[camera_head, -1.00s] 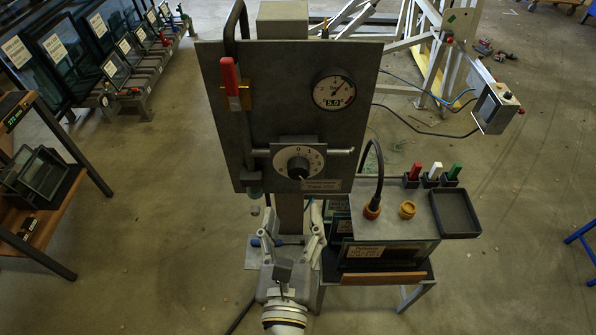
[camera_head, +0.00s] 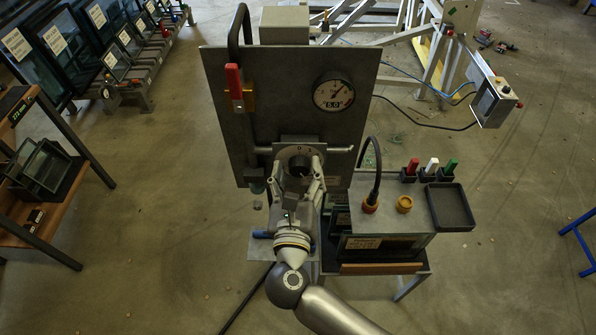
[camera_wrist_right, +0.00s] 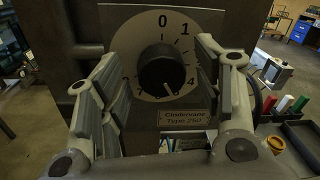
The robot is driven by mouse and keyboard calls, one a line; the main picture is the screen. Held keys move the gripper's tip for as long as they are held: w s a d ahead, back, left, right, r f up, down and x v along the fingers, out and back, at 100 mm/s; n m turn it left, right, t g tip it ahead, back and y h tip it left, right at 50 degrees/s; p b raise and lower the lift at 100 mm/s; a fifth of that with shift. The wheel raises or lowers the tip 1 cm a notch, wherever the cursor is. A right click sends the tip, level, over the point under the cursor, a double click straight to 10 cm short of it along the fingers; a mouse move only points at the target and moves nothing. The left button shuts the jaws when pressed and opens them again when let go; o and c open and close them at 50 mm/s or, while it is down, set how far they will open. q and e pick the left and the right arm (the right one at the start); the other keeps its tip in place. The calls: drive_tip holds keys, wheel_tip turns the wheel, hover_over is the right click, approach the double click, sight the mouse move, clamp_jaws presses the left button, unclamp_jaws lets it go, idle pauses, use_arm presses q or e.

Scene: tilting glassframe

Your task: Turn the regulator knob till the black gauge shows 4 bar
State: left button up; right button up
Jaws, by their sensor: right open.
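The regulator knob (camera_head: 300,167) is black and sits on a pale numbered dial on the grey panel. In the right wrist view the knob (camera_wrist_right: 158,69) has a white mark pointing down and slightly right, near the 4 side of the dial. The gauge (camera_head: 333,94) has a white face and dark rim at the panel's upper right; its needle points up and right, and its small readout is too blurred to read surely. My right gripper (camera_head: 298,172) is open, its fingers on either side of the knob. I cannot tell whether they touch it. My left gripper is out of view.
A red-handled lever (camera_head: 234,82) is on the panel's left. A bench (camera_head: 390,222) with a black cable, an empty black tray (camera_head: 452,207) and red, white and green pieces stands at right. A control box (camera_head: 494,102) hangs farther right.

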drive_tip(key=c, duration=1)
drive_tip(key=n+p, duration=0.1)
drive_tip(key=n, duration=0.1)
drive_tip(key=shift+r+n+p, duration=0.1)
drive_tip(key=shift+n+p, duration=0.25)
drive_tip(key=shift+n, duration=0.05)
drive_tip(key=shift+n+p, duration=0.75)
drive_tip(key=shift+n, duration=0.75)
drive_tip(key=o, duration=1)
drive_tip(key=shift+f, duration=0.2)
